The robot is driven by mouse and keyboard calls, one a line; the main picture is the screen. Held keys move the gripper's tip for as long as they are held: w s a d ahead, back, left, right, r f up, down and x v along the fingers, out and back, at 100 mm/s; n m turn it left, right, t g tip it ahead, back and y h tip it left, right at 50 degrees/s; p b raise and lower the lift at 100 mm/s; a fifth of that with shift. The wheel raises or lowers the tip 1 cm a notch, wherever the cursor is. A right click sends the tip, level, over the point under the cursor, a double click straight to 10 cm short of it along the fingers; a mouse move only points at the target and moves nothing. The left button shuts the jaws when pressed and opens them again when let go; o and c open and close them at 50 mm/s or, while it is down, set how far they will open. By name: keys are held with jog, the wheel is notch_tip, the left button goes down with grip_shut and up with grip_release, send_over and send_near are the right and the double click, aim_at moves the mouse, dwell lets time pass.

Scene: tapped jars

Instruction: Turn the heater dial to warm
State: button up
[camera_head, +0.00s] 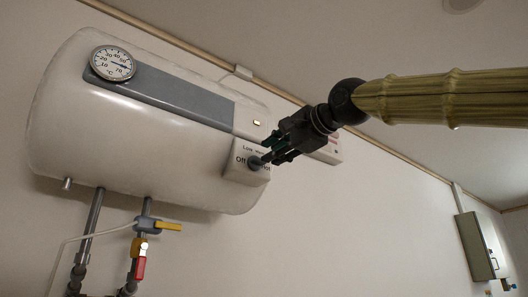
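The heater (150,135) is a white horizontal tank on the wall. Its control box (243,177) at the right end carries the dial (254,163), a small dark knob. Printed words surround the dial: "Off" on its left, "Low" at upper left, another word above that looks like "Warm", and a partly hidden "Hot" on its right. My gripper (268,158) reaches in from the right with its fingertips at the dial. The fingers cover part of it. Whether they touch or grip the knob, and where its pointer faces, I cannot tell.
A round thermometer (113,64) sits on the tank's upper left. Pipes with a yellow-handled valve (167,227) and a red-handled one (139,267) hang below. A white box (330,152) is behind my gripper. A greenish wall box (478,246) is at far right. The wall between is clear.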

aim_at(257, 162)
jog(key=p+x, duration=0.4)
jog(key=shift+w+a+p, duration=0.15)
jog(key=shift+w+p, duration=0.1)
jog(key=shift+p, duration=0.15)
dwell(0.4)
jog(key=shift+w+a, duration=0.1)
jog(key=shift+w, duration=0.05)
grip_shut()
jog(key=n+p, duration=0.1)
jog(key=n, duration=1)
jog(key=shift+n+p, duration=0.3)
grip_release()
